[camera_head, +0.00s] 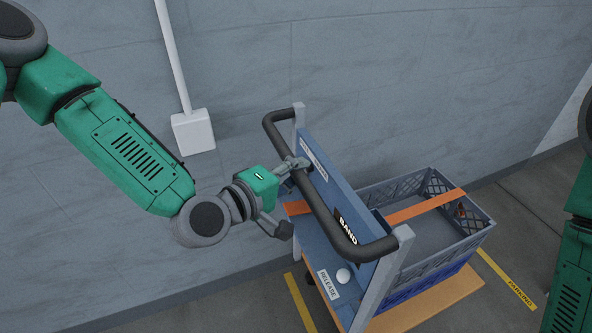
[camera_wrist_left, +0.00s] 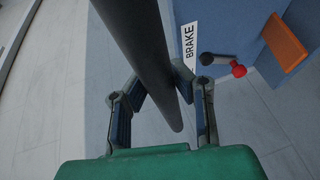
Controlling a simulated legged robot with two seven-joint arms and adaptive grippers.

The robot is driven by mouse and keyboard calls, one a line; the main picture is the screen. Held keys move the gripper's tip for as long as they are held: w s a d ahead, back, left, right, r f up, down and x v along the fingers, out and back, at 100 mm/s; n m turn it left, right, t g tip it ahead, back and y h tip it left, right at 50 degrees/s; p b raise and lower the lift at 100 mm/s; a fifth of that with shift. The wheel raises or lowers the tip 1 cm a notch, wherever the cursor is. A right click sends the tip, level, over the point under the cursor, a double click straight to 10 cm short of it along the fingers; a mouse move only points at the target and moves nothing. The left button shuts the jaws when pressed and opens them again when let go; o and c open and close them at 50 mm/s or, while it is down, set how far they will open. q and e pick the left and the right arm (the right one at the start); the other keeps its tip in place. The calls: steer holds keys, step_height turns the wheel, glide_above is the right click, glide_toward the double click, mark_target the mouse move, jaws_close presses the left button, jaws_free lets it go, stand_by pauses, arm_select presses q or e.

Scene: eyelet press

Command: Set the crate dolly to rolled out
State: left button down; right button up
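The crate dolly (camera_head: 440,305) stands by the wall, with a wooden deck, blue front panel and dark push bar (camera_head: 325,213). A blue-grey crate (camera_head: 481,230) sits on it under an orange strap (camera_head: 425,207). My left gripper (camera_head: 290,196) is at the far part of the push bar, fingers spread apart, one over the bar and one below and left of it. In the left wrist view the bar (camera_wrist_left: 148,50) runs between the fingers (camera_wrist_left: 160,88); firm contact cannot be told. A red-knobbed lever (camera_wrist_left: 238,71) shows beside a BRAKE label. My right gripper is out of view.
A white knob (camera_head: 343,275) sits near a RELEASE label on the dolly. A white wall box with a conduit (camera_head: 193,131) is behind my left arm. Yellow floor lines (camera_head: 506,280) lie beside the dolly. My right arm shows at the right edge.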

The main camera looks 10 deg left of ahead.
arm_select(q)
steer(key=c, duration=1.3)
jaws_free()
steer(key=shift+s+f, duration=0.25)
steer(key=shift+f, duration=0.15)
steer(key=shift+w+r, duration=0.1)
steer(key=shift+w, duration=0.05)
steer(key=shift+r, duration=0.1)
steer(key=v, duration=0.7)
steer(key=shift+a, duration=0.2)
